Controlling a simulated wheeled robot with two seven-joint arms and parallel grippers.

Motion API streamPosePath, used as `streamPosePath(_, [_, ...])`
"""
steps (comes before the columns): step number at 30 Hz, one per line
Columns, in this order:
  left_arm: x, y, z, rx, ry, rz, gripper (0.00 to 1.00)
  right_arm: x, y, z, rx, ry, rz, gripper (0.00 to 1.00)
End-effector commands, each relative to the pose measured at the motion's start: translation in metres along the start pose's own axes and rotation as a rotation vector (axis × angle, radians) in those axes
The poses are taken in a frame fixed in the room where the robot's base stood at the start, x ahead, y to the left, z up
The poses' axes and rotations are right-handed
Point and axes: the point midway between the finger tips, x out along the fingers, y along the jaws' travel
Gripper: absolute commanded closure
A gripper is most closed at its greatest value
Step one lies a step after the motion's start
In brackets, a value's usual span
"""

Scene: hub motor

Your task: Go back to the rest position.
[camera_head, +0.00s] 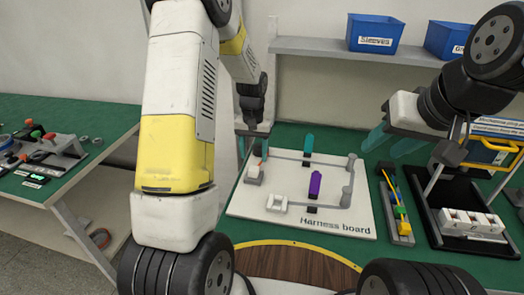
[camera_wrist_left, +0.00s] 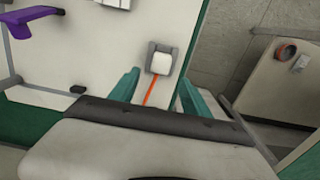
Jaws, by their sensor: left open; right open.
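My left gripper (camera_head: 253,147) hangs over the left edge of the harness board, its teal fingers apart. In the left wrist view, my left gripper (camera_wrist_left: 160,95) is open around or above a short orange wire (camera_wrist_left: 150,92) at a grey holder with a white block (camera_wrist_left: 160,62). I cannot tell whether the fingers touch the wire. My right gripper (camera_head: 391,142) is open and empty at the board's right, above the green table. The white harness board (camera_head: 295,222) lies on the table with a purple clip (camera_head: 315,184) and a green clip (camera_head: 308,144) upright on it.
A strip with colored parts (camera_head: 401,225) and a black stand with white blocks (camera_head: 470,222) are right of the board. Blue bins (camera_head: 372,34) sit on a shelf (camera_head: 330,47) behind. A second green table (camera_head: 75,118) is at the left, with a floor gap between.

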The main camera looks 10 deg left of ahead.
Motion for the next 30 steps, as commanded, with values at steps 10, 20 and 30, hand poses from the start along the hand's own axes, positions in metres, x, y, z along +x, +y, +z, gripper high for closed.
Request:
streamPosePath(10, [-0.019,0.000,0.001,0.000,0.003,0.002,0.44,0.000,0.000,0.000,0.000,0.000,0.000,0.58])
streamPosePath(20, [-0.128,0.006,0.052,-0.008,0.159,0.058,0.44,0.000,0.000,0.000,0.000,0.000,0.000,0.58])
streamPosePath(30, [-0.223,0.018,0.160,0.002,0.376,0.129,0.44,0.000,0.000,0.000,0.000,0.000,0.000,0.58])
